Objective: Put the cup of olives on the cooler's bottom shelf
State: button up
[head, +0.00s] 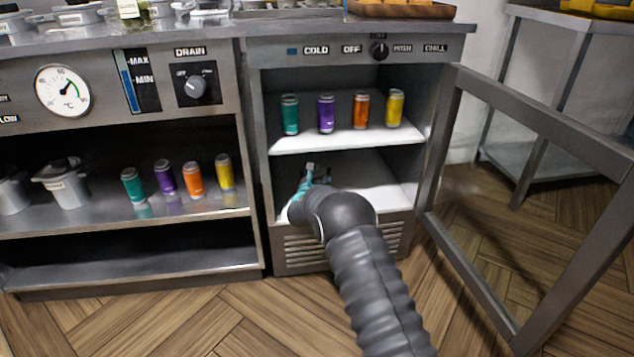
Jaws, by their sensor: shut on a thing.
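The cooler (258,150) stands open in the middle of the head view, with its glass door swung out to the right. Its white bottom shelf (392,192) is bare where it shows. My gripper (318,174) reaches into the lower compartment, over the left half of the bottom shelf. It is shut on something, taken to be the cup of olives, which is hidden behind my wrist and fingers. I cannot tell whether the cup touches the shelf.
Several colored cans (326,113) stand on the cooler's upper shelf (345,142), above my gripper. The open door (520,190) blocks the right side. The bottom shelf's right side is free.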

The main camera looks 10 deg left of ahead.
jog(key=shift+f, duration=1.75)
jog(key=shift+f+b, duration=0.2)
jog(key=shift+b, duration=0.15)
jog(key=o, duration=1)
jog(key=shift+r, duration=0.15)
jog(key=shift+s+p, duration=0.15)
jog(key=shift+p, duration=0.15)
jog(key=s, duration=0.7)
jog(key=s+a, duration=0.1)
jog(key=s, duration=0.3)
jog(key=shift+s+a+p, duration=0.1)
jog(key=shift+s+p, duration=0.2)
jog(key=shift+s, duration=0.05)
